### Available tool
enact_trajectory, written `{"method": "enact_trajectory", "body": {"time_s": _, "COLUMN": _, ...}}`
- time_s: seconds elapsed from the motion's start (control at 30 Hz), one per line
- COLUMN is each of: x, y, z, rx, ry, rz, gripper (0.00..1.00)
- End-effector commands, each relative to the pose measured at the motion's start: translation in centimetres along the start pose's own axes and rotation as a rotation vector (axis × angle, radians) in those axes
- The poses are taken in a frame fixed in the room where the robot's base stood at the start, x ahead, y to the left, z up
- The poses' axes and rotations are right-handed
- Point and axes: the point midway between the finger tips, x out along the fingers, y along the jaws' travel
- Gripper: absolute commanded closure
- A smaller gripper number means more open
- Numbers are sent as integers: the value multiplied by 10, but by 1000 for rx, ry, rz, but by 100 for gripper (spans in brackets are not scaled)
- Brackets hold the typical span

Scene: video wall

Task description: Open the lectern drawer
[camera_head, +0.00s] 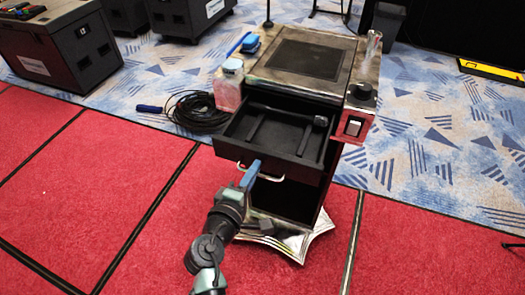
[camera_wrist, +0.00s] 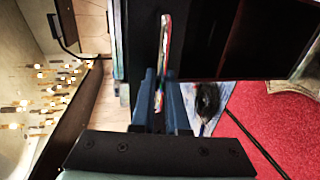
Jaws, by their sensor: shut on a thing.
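The lectern (camera_head: 300,75) stands upright with a dark panel in its top. Its black drawer (camera_head: 228,145) is slid out toward me, and its inside shows. The pale bar handle (camera_head: 270,178) is on the drawer front. My gripper (camera_head: 251,170), with blue fingers, is shut on this handle. In the wrist view, the handle (camera_wrist: 163,60) runs between the two blue fingers of my gripper (camera_wrist: 160,98), against the dark drawer front (camera_wrist: 143,40). The fingers hide part of the handle in the head view.
A dark long object (camera_head: 318,125) lies in the drawer. A coiled black cable (camera_head: 195,112) lies on the floor. Black cases (camera_head: 60,50) stand at back left. Red floor in front is clear.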

Motion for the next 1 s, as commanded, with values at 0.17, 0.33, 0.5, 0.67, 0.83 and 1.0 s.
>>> {"method": "enact_trajectory", "body": {"time_s": 0.17, "x": -39, "y": -10, "z": -1, "rx": 0, "ry": 3, "rz": -2, "gripper": 100}}
{"method": "enact_trajectory", "body": {"time_s": 0.33, "x": -63, "y": -14, "z": -1, "rx": 0, "ry": 3, "rz": -1, "gripper": 100}}
{"method": "enact_trajectory", "body": {"time_s": 0.5, "x": -75, "y": -16, "z": 0, "rx": 1, "ry": 1, "rz": 0, "gripper": 100}}
{"method": "enact_trajectory", "body": {"time_s": 0.67, "x": -79, "y": -17, "z": 0, "rx": 0, "ry": 1, "rz": 0, "gripper": 100}}
{"method": "enact_trajectory", "body": {"time_s": 0.83, "x": -80, "y": -17, "z": 0, "rx": 0, "ry": 1, "rz": 0, "gripper": 100}}
{"method": "enact_trajectory", "body": {"time_s": 1.0, "x": -79, "y": -17, "z": -1, "rx": 0, "ry": 1, "rz": 0, "gripper": 84}}
